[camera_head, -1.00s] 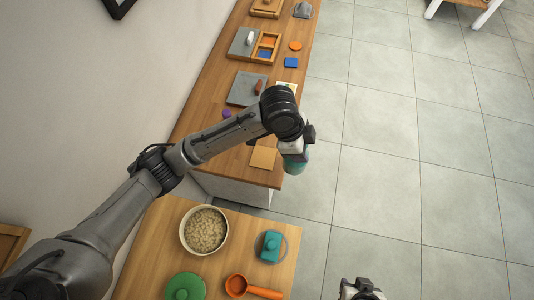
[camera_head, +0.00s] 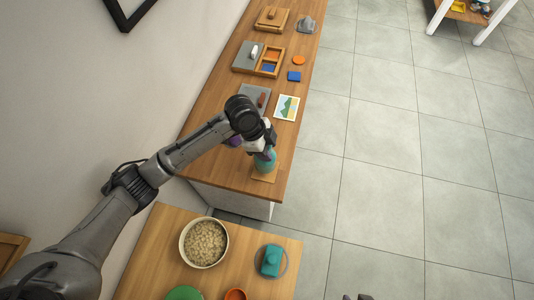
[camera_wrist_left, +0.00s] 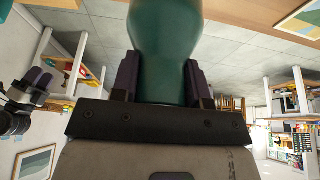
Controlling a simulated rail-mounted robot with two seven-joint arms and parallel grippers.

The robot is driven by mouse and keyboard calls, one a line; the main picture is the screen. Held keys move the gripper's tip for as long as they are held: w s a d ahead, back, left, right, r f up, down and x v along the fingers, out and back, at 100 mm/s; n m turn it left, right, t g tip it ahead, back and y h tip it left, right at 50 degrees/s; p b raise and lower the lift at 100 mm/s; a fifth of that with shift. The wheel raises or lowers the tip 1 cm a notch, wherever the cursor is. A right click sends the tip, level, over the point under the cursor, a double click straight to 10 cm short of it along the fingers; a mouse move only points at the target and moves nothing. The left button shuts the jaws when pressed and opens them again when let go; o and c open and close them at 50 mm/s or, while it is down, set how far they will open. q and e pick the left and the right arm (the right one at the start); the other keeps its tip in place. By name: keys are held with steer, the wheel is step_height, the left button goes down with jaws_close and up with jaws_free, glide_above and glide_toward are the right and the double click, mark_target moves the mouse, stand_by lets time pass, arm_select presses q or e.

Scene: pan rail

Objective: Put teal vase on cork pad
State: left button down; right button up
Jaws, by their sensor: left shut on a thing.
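The teal vase (camera_head: 262,164) is held in my left gripper (camera_head: 262,150), at the front end of the long wooden counter. In the left wrist view the vase (camera_wrist_left: 165,50) stands between the dark fingers, which are shut on it. The cork pad (camera_head: 265,177) is a tan square near the counter's front edge. The vase is over it in the head view and partly covers it. I cannot tell whether the vase's base touches the pad. My right gripper (camera_head: 357,297) barely shows at the bottom edge; its fingers (camera_wrist_left: 37,80) appear small in the left wrist view, their opening unclear.
A purple thing (camera_head: 234,141) sits beside my left gripper, partly hidden. A picture card (camera_head: 287,107) and a grey board (camera_head: 250,93) lie behind. The nearer table has a bowl of grains (camera_head: 204,243), a teal item on a round dish (camera_head: 271,261), and a green lid (camera_head: 184,293).

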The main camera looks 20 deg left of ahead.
arm_select(q)
steer(key=shift+f, duration=1.95)
steer(key=shift+f, duration=0.15)
steer(key=c, duration=0.6)
jaws_free()
steer(key=shift+r, duration=0.25)
steer(key=shift+a+r+p, duration=0.2)
steer(key=shift+r+p, duration=0.4)
steer(key=shift+p, duration=0.1)
steer(key=p+v, duration=0.4)
